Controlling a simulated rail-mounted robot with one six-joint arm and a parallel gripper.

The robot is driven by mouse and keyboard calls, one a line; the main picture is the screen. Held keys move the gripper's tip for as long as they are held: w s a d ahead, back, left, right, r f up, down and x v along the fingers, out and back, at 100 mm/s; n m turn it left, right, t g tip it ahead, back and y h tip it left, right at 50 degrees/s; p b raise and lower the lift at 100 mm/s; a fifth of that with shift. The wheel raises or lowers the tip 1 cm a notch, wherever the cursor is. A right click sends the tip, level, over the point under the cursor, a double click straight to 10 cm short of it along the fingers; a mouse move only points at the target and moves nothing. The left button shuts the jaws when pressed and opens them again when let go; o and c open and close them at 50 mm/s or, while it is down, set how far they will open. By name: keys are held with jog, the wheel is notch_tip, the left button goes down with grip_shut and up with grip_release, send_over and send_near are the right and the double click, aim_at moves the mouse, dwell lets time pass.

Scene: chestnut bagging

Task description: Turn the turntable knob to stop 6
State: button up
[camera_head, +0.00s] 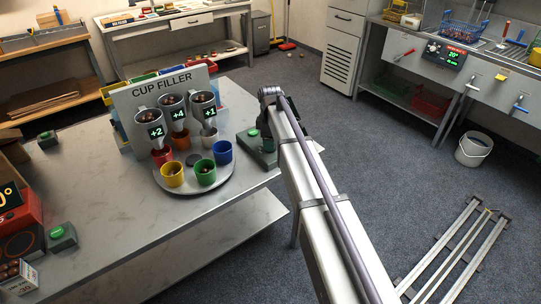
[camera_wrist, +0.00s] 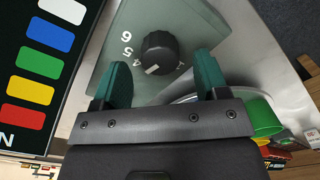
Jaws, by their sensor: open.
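The turntable knob (camera_wrist: 160,53) is black and round, on a grey-green panel (camera_wrist: 105,75) in the wrist view. White numerals, 6 among them, curve along its left side. Its white pointer mark is at its lower left, away from the 6; the exact stop is hard to read. My gripper (camera_wrist: 164,75) is open, its two green fingers left and right of the knob and apart from it. The round turntable (camera_head: 195,183) carries several coloured cups in the head view, under the cup filler (camera_head: 160,88). My arm hides the knob there.
A box with a green button (camera_head: 253,132) stands at the table's right edge beside my arm. Another green-button box (camera_head: 62,236) is at the left. The front middle of the table (camera_head: 130,240) is clear. A colour-chip panel (camera_wrist: 35,75) lies left in the wrist view.

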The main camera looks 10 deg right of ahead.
notch_tip(320, 180, down, 2)
jog(key=shift+f+b, duration=0.15)
jog(key=shift+b, duration=0.3)
jog(key=shift+c, duration=0.3)
jog(key=c, duration=0.9)
jog(key=shift+o, duration=0.2)
